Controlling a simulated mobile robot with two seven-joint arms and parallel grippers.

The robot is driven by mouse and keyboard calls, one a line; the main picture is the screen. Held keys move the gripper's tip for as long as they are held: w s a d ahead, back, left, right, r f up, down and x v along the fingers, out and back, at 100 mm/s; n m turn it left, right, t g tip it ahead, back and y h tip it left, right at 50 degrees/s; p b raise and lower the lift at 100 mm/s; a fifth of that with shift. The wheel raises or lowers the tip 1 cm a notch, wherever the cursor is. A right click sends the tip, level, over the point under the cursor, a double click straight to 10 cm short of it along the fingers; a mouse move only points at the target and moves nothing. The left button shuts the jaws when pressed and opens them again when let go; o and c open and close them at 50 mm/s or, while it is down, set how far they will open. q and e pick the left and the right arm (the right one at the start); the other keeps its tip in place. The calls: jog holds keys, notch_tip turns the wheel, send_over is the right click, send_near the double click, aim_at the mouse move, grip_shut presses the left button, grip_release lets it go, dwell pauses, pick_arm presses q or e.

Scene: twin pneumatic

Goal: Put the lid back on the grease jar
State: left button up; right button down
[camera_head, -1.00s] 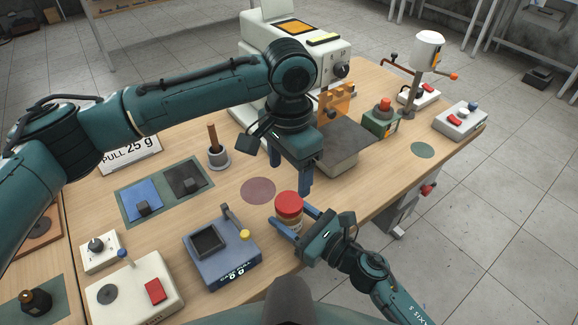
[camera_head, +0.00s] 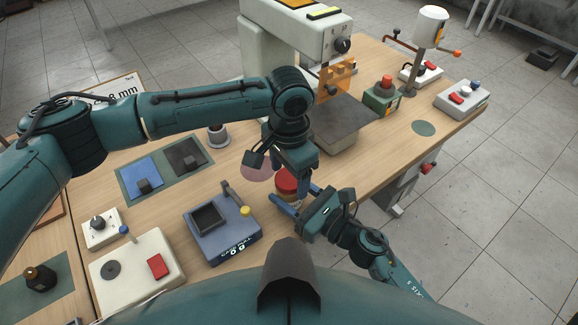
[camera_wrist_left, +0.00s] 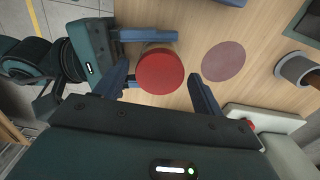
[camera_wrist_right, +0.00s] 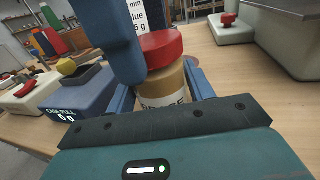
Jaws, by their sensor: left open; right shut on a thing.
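The tan grease jar (camera_wrist_right: 170,88) stands upright between the fingers of my right gripper (camera_head: 292,203), which is shut on its body. A round red lid (camera_head: 286,181) sits on top of the jar, looking nearly level in the right wrist view (camera_wrist_right: 160,47); whether it is threaded on cannot be told. My left gripper (camera_wrist_left: 164,84) is open above the jar, its fingers on either side of the lid, with a gap visible on each side in the left wrist view. One left finger partly hides the lid and jar in the head and right wrist views.
A blue-grey cap-pull gauge (camera_head: 222,229) stands left of the jar. A mauve disc (camera_wrist_left: 223,61) marks the table beside the jar. The press (camera_head: 345,125) stands behind, and a white button box (camera_head: 137,278) at front left. Bare wood lies right of the jar.

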pick_arm(q)
jog(key=shift+c, duration=0.3)
jog(key=c, duration=0.9)
jog(key=o, duration=1.1)
notch_tip(320, 180, up, 12)
jog(key=shift+r, duration=0.1)
pick_arm(e)
jog(key=shift+c, duration=2.4)
grip_release()
